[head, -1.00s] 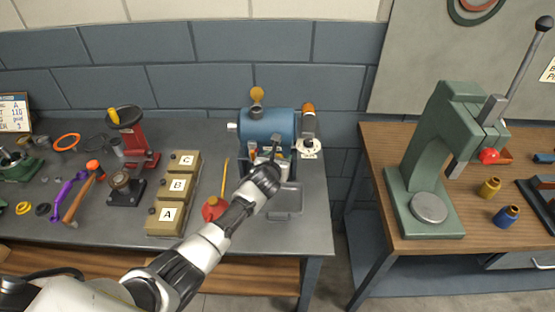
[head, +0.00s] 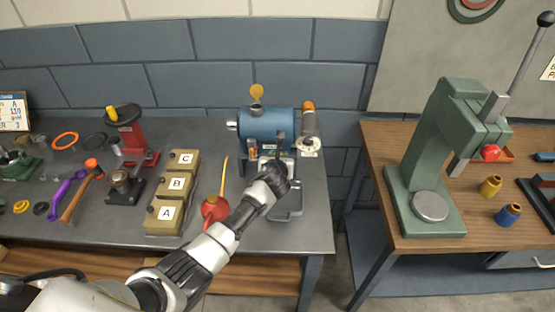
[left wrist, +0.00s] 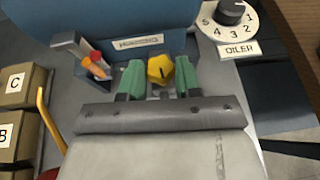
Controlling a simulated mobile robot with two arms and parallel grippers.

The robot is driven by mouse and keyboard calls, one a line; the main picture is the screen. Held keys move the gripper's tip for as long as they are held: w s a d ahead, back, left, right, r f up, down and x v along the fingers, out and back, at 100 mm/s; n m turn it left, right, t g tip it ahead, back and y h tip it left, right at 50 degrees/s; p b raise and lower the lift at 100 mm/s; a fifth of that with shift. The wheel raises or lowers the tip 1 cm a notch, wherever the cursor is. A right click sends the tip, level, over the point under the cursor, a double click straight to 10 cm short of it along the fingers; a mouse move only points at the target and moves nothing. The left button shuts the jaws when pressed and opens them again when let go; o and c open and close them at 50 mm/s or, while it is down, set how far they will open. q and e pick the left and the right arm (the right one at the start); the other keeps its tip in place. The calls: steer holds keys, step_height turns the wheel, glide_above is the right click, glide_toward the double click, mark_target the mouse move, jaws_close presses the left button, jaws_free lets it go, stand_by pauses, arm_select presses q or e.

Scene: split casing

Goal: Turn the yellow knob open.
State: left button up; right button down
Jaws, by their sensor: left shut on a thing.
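The yellow knob (left wrist: 160,69) is on the front of the blue machine, below its nameplate (left wrist: 138,42), in the left wrist view. It has a small dark mark on its face. My left gripper (left wrist: 160,80) is shut on the knob, with one green fingertip on each side of it. In the head view my left gripper (head: 278,178) is at the front of the blue machine (head: 266,124), and the knob is hidden behind it. My right gripper is not in view.
A red-orange lever (left wrist: 94,66) is left of the knob, and an oiler dial (left wrist: 231,18) is at its upper right. A grey tray (head: 287,212) is below the gripper. A red oil can (head: 214,208) and lettered boxes (head: 164,216) stand to the left.

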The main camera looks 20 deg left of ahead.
arm_select(q)
steer(key=shift+w+d+n+g+y+b, duration=0.25)
steer(key=shift+n+g+y+b, duration=1.85)
steer(key=shift+b, duration=2.25)
steer(key=shift+w+d+n+g+y+b, duration=0.3)
steer(key=shift+n+g+y+b, duration=1.8)
steer(key=shift+b, duration=2.2)
steer(key=shift+w+d+n+g+y+b, duration=0.25)
steer(key=shift+n+g+y+b, duration=1.05)
steer(key=shift+n+b, duration=2.3)
steer(key=shift+m+b, duration=0.7)
steer(key=shift+m, duration=0.1)
steer(key=o, duration=0.9)
steer(key=shift+h, duration=0.3)
steer(key=shift+o, duration=0.2)
